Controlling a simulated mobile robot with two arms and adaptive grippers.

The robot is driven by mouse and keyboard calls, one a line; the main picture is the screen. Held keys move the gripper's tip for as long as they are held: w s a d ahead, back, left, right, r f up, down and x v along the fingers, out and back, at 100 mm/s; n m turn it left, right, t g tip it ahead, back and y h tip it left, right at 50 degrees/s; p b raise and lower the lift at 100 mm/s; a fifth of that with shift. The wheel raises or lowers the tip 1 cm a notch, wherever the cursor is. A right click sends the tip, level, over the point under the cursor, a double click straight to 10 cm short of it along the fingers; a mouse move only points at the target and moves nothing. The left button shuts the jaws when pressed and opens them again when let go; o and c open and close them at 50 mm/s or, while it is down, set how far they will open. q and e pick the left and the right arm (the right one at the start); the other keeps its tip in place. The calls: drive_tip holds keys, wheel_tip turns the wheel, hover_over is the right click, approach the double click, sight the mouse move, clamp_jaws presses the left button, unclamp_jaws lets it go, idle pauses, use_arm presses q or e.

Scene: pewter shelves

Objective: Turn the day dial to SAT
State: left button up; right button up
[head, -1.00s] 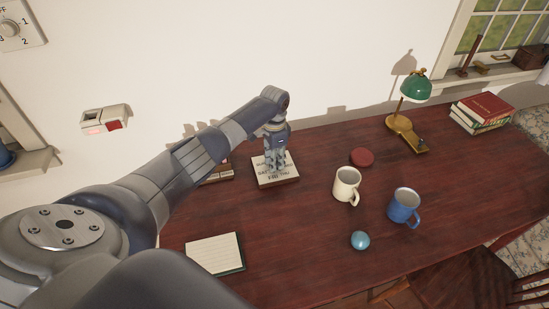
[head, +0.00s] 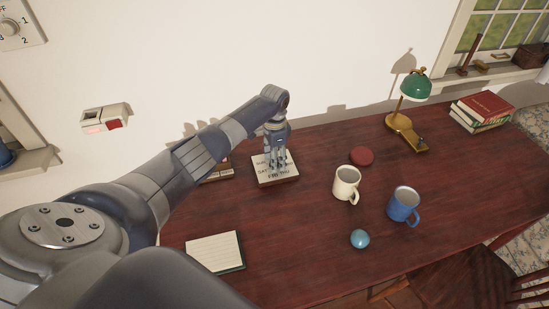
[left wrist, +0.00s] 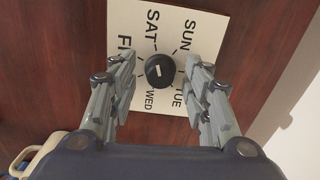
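The day dial is a cream square plate (left wrist: 180,20) with day names printed around a round black knob (left wrist: 160,70) that has a short white mark. In the left wrist view, SUN, SAT, TUE and WED can be read and FRI is partly covered; I cannot tell which day the mark points to. In the head view the plate (head: 262,178) lies on the desk under my left gripper (head: 275,166). In the left wrist view the left gripper (left wrist: 160,65) is open, its fingers on either side of the knob with gaps visible. My right gripper is not in view.
On the dark red desk (head: 310,225) stand a cream mug (head: 346,182), a blue mug (head: 403,204), a blue ball (head: 360,239), a red round object (head: 361,156), a notepad (head: 214,251), a green lamp (head: 415,86) and books (head: 482,110). A chair (head: 470,275) stands in front.

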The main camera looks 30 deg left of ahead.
use_arm(q)
drive_tip(key=shift+r, duration=0.2)
wheel_tip(320, 180, up, 12)
drive_tip(key=shift+f, duration=0.15)
idle(0.6)
